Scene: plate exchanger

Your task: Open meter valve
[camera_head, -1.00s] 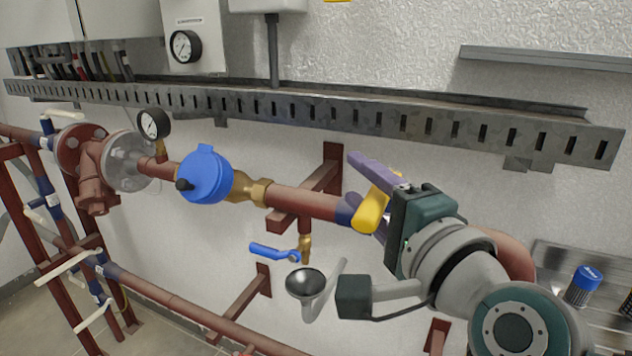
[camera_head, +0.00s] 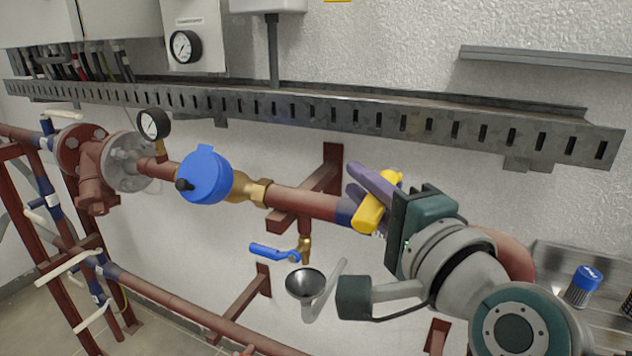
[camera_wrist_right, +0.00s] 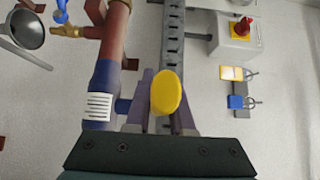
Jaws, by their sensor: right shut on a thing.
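The meter valve's yellow handle (camera_head: 378,203) is at the right of the red pipe in the head view, by a blue valve section (camera_head: 345,211). My right gripper (camera_head: 370,183), with purple fingers, is shut on this handle. In the wrist view the yellow handle (camera_wrist_right: 166,92) sits between the two fingers, with the blue section (camera_wrist_right: 103,80) and its white label to the left. The gripper partly hides the valve body in the head view. The round blue water meter (camera_head: 206,175) is further left on the same pipe. My left gripper is not in view.
A slotted metal cable tray (camera_head: 330,112) runs along the wall above the pipe. Below the pipe are a small tap with a blue lever (camera_head: 272,252) and a grey funnel (camera_head: 305,284). A pressure gauge (camera_head: 153,124) stands left of the meter.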

